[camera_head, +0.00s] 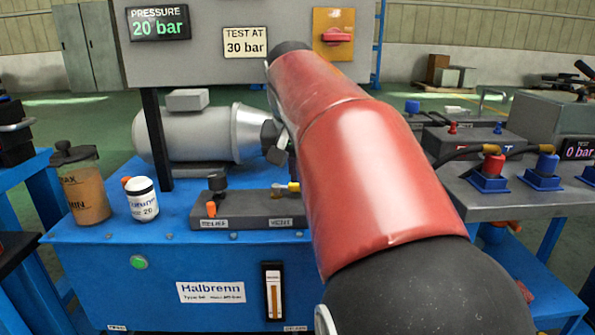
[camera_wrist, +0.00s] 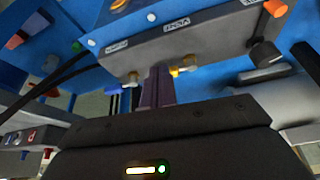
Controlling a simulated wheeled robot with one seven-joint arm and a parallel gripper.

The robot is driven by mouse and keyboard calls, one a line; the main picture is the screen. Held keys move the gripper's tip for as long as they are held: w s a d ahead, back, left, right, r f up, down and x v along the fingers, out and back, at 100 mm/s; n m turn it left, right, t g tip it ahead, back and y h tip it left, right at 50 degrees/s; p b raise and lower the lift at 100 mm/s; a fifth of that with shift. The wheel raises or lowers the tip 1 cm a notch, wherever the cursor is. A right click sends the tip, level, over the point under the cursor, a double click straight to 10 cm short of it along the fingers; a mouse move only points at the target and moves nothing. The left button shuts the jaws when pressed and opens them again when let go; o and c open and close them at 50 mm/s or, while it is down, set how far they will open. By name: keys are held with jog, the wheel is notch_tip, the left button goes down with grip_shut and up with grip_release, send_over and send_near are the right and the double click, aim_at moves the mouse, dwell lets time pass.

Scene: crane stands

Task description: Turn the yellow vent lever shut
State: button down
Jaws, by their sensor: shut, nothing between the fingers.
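The yellow vent lever (camera_head: 293,187) is at the right end of the dark valve block (camera_head: 240,208), above the VENT label (camera_head: 279,222). My red arm hides what lies to its right. The lever also shows in the wrist view, as a small yellow piece (camera_wrist: 186,71) at the block's edge. My gripper (camera_wrist: 157,76) has its dark fingers together, close beside the yellow piece, on its left there. Nothing shows between them. I cannot tell whether they touch the lever. In the head view my arm largely hides the gripper.
The block also carries a black relief knob (camera_head: 217,183) and an orange part (camera_head: 211,209). A grey motor (camera_head: 190,135) stands behind it, with a white can (camera_head: 141,198) to the left. The pressure display (camera_head: 158,23) reads 20 bar. The right bench (camera_head: 500,200) carries hose fittings.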

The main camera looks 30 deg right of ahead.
aim_at(292, 189)
jog(key=b+x, duration=0.1)
jog(key=x, duration=0.6)
jog(key=shift+w+d+f, duration=0.1)
jog(key=shift+d+f, duration=0.1)
jog(key=shift+w+d+r, duration=0.2)
jog(key=shift+w+d, duration=0.55)
jog(key=shift+w, duration=0.3)
jog(key=shift+w+d, duration=0.3)
jog(key=shift+w, duration=0.15)
jog(key=shift+r+p, duration=0.1)
jog(key=shift+p, duration=0.25)
jog(key=shift+w+d+r+p, duration=0.15)
jog(key=shift+w+d+p, duration=0.35)
jog(key=shift+p, duration=0.3)
jog(key=shift+d, duration=0.1)
